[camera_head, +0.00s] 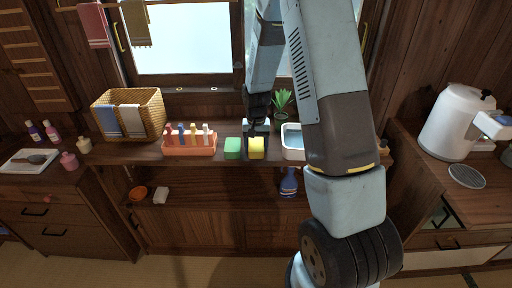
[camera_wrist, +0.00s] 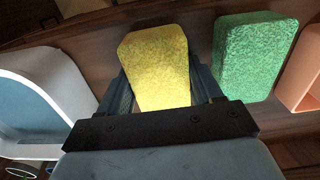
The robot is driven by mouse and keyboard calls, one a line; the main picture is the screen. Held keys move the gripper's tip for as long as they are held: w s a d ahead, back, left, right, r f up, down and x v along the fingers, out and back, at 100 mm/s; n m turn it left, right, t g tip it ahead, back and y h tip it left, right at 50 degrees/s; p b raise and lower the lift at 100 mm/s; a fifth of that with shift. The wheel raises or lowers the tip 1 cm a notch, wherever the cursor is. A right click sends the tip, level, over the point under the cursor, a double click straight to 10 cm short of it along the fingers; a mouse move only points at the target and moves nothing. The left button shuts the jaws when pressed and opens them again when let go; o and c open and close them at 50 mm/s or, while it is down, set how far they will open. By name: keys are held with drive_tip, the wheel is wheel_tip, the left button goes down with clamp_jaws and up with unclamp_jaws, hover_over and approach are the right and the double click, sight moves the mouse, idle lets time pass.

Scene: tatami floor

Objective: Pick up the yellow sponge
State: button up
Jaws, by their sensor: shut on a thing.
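The yellow sponge (camera_head: 256,149) is on the wooden counter in the head view, below my gripper (camera_head: 257,133). In the wrist view the yellow sponge (camera_wrist: 157,66) stands between the two dark fingers of my gripper (camera_wrist: 160,88), which are shut on its sides. In the head view it appears at counter height; I cannot tell whether it touches the counter. A green sponge (camera_head: 232,148) sits just left of it in the head view, and at the right in the wrist view (camera_wrist: 253,55), apart from the fingers.
An orange rack (camera_head: 190,149) with several coloured handles stands left of the green sponge. A white basin (camera_head: 291,151) and a potted plant (camera_head: 281,98) are on the right. A wicker basket (camera_head: 150,101) with cloths stands further left. The window is behind.

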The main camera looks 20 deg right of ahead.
sight(256, 144)
wheel_tip(256, 144, up, 3)
drive_tip(key=shift+r, duration=0.15)
drive_tip(key=s+r, duration=0.4)
drive_tip(key=r, duration=0.1)
drive_tip(key=shift+s+d+r, duration=0.1)
drive_tip(key=shift+s+d, duration=0.1)
drive_tip(key=shift+s, duration=0.05)
drive_tip(key=s+r, duration=0.4)
drive_tip(key=s, duration=0.5)
drive_tip(key=shift+s+d+r, duration=0.2)
drive_tip(key=shift+s+d, duration=0.05)
drive_tip(key=shift+d, duration=0.15)
